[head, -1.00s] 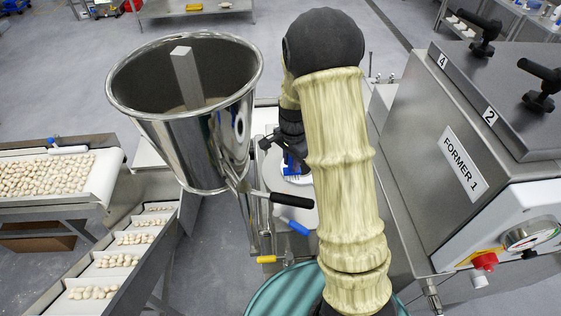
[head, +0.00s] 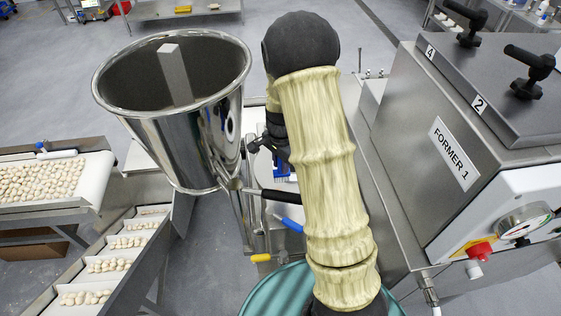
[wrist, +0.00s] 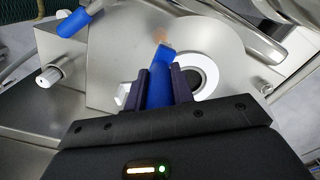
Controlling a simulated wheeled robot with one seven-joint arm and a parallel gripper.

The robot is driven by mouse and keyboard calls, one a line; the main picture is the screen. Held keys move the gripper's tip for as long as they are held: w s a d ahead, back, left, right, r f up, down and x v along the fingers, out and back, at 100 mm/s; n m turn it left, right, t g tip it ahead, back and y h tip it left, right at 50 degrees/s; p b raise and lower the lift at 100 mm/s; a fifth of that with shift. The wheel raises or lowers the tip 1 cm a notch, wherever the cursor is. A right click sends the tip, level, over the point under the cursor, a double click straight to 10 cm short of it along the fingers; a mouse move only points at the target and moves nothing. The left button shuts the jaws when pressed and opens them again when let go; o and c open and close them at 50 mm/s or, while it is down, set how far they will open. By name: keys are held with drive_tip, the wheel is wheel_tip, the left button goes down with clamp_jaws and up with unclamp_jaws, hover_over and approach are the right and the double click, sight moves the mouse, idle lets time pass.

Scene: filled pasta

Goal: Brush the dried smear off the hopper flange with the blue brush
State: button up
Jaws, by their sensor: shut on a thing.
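My gripper (wrist: 163,80) is shut on the blue brush (wrist: 158,88), whose blue body shows between the two dark fingers in the wrist view. In the head view the brush (head: 282,170) hangs below my wrist with pale bristles downward, partly behind my arm. The hopper flange (wrist: 218,38) is a pale round plate around a dark opening with a white ring. A faint brownish smear (wrist: 161,35) lies on it, just beyond the blue end of the brush. I cannot tell whether the bristles touch the flange. The smear is not discernible in the head view.
The steel hopper (head: 170,110) stands left of my arm. The FORMER 1 machine (head: 430,165) closes off the right. A conveyor with pasta (head: 100,185) runs at the left.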

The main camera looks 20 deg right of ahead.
wheel_tip(320, 180, down, 5)
drive_tip(key=b, duration=0.3)
drive_tip(key=shift+f, duration=0.1)
drive_tip(key=shift+w+a+f, duration=0.1)
drive_tip(key=shift+w+a, duration=0.1)
drive_tip(key=shift+a, duration=0.55)
drive_tip(key=shift+w+a+f, duration=0.1)
drive_tip(key=shift+w+a, duration=0.05)
drive_tip(key=shift+a, duration=1)
